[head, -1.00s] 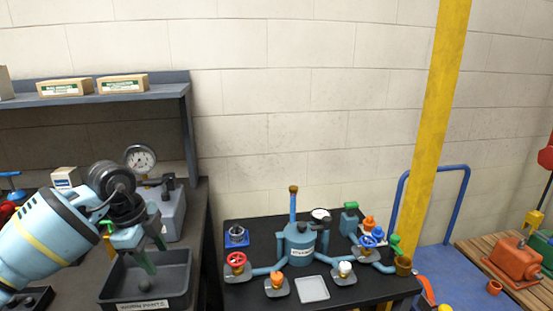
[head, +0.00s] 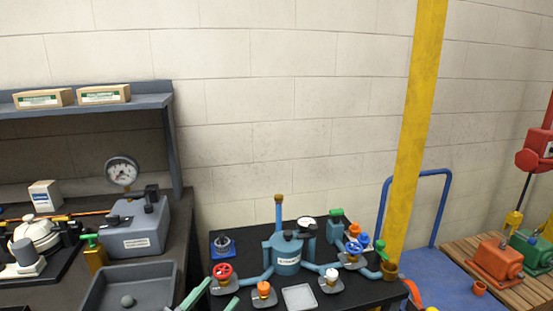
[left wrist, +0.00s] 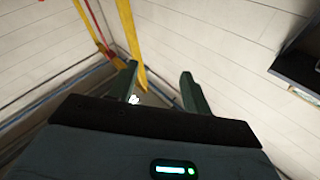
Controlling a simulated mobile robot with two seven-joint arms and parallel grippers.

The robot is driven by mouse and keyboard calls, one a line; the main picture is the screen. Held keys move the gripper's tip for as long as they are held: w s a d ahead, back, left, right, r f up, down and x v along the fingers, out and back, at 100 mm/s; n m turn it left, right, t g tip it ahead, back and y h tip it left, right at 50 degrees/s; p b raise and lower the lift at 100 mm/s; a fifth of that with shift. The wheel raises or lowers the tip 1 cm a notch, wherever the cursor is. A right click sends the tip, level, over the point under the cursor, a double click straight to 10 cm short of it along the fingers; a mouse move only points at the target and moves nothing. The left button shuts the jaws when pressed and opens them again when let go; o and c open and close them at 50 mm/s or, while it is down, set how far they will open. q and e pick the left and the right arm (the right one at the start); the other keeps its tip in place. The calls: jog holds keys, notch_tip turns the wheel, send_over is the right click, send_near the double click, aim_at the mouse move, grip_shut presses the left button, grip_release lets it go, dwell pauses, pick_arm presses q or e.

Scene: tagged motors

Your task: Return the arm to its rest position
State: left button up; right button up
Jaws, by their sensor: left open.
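My left gripper (head: 212,299) shows at the bottom edge of the head view, only its two green fingers in sight. The fingers are apart with nothing between them. They are in front of the grey bin's right side and the dark table's left edge. In the left wrist view the open fingers (left wrist: 158,80) point toward a bare wall and a yellow post. The rest of my left arm is out of the head view. My right gripper is not in view.
A grey bin (head: 164,278) with a small round grey part (head: 127,300) stands on the left bench. A gauge box (head: 135,228) stands behind it. A blue manifold (head: 286,257) with several valves sits on the dark table. A yellow post (head: 412,130) rises at the right.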

pick_arm(q)
jog(key=s+a+f+n+g+y, duration=0.45)
jog(key=s+a+f+y, duration=0.2)
jog(key=f, duration=0.35)
jog(key=s+a+f+n+g+y, duration=0.3)
jog(key=s+a+f+n+y, duration=0.25)
jog(key=s+f+y, duration=0.35)
jog(key=s+f+m+g+h, duration=0.15)
jog(key=s+f+g, duration=0.3)
jog(key=s, duration=0.65)
jog(key=s+f+m+g+h, duration=0.1)
jog(key=s+f+g+h, duration=0.15)
jog(key=s+g, duration=0.65)
jog(key=w+d+f+t+h+p, duration=0.1)
jog(key=w+f+t, duration=0.4)
jog(key=t, duration=0.7)
notch_tip(320, 180, down, 2)
jog(key=shift+w+d+f+p, duration=0.15)
jog(key=shift+d+p, duration=0.3)
jog(key=shift+d, duration=0.6)
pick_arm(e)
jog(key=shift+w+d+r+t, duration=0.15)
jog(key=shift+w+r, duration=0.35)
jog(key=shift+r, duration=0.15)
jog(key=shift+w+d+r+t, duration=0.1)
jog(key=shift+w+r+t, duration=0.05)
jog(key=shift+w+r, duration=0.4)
